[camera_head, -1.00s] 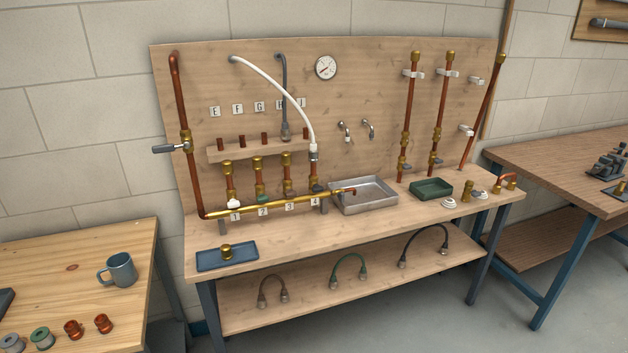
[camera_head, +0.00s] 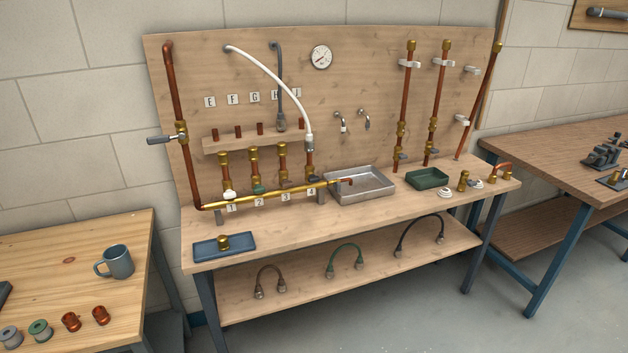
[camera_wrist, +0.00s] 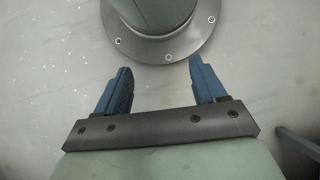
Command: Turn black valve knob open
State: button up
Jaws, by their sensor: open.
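A brass manifold pipe (camera_head: 270,198) runs along the back of the workbench. It has several valves above tags 1 to 4. The knob over tag 1 is white (camera_head: 230,195) and the one over tag 2 is green (camera_head: 259,190). The knob over tag 3 is dull brownish-grey. The dark, black-looking knob (camera_head: 316,181) is at the right end over tag 4; its exact turn position is too small to tell. My gripper (camera_wrist: 160,80) shows only in the wrist view, its two blue fingers apart with nothing between them, over pale floor and away from the bench.
A white hose (camera_head: 275,80) arcs down to the pipe above tag 4. A metal tray (camera_head: 360,198) stands just right of the black knob. A blue tray (camera_head: 205,250) with a brass fitting lies at the bench's front left. The bench front between the trays is clear.

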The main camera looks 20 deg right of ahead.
aim_at(315, 179)
jog(key=w+d+r+m+t+h, duration=0.1)
jog(key=w+d+r+t+h, duration=0.15)
jog(key=w+d+r, duration=0.65)
jog(key=w+d+r+t+h, duration=0.1)
jog(key=w+d+r+t, duration=0.35)
jog(key=w, duration=0.75)
jog(key=w+d+r+m+t+h, duration=0.1)
jog(key=w+d+r, duration=0.8)
jog(key=w, duration=0.1)
jog(key=w+d+r+t+h, duration=0.2)
jog(key=w+d+r+t, duration=0.15)
jog(key=w+r, duration=0.4)
jog(key=w+d+r+t+h, duration=0.3)
jog(key=w+d+r, duration=0.2)
jog(key=r, duration=0.5)
jog(key=w+a+r+n+t+y, duration=0.2)
jog(key=w+a+r+n+t, duration=0.15)
jog(key=w+r+t, duration=0.4)
jog(key=w+a+r+t+y, duration=0.2)
jog(key=a+r+y, duration=0.1)
jog(key=a+y, duration=0.5)
jog(key=shift+m+h, duration=0.35)
jog(key=shift+h, duration=0.1)
jog(key=w, duration=0.9)
jog(key=w+a, duration=0.1)
jog(key=w, duration=0.4)
jog(key=shift+r, duration=0.1)
